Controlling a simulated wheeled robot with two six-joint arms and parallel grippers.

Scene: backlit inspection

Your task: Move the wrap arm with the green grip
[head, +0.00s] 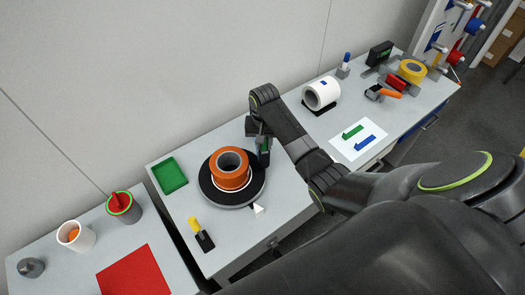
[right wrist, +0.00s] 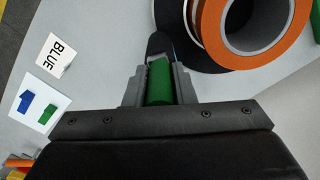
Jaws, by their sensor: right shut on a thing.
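The wrap arm's green grip (head: 264,148) stands at the right rear edge of a dark round turntable (head: 233,203). My right gripper (head: 261,140) reaches in from the right and is shut on it. In the right wrist view the green grip (right wrist: 159,82) sits between the two fingers, with a dark rounded part of the arm (right wrist: 160,45) beyond it. An orange roll (head: 230,179) with a grey core stands on the turntable, a white line around its base. My left gripper is not in view.
A small white tent card reading BLUE (right wrist: 57,55) stands near the turntable. A card with green and blue arrows (head: 358,138) lies to the right. A green tray (head: 170,176) and a yellow-topped tool (head: 202,234) lie left.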

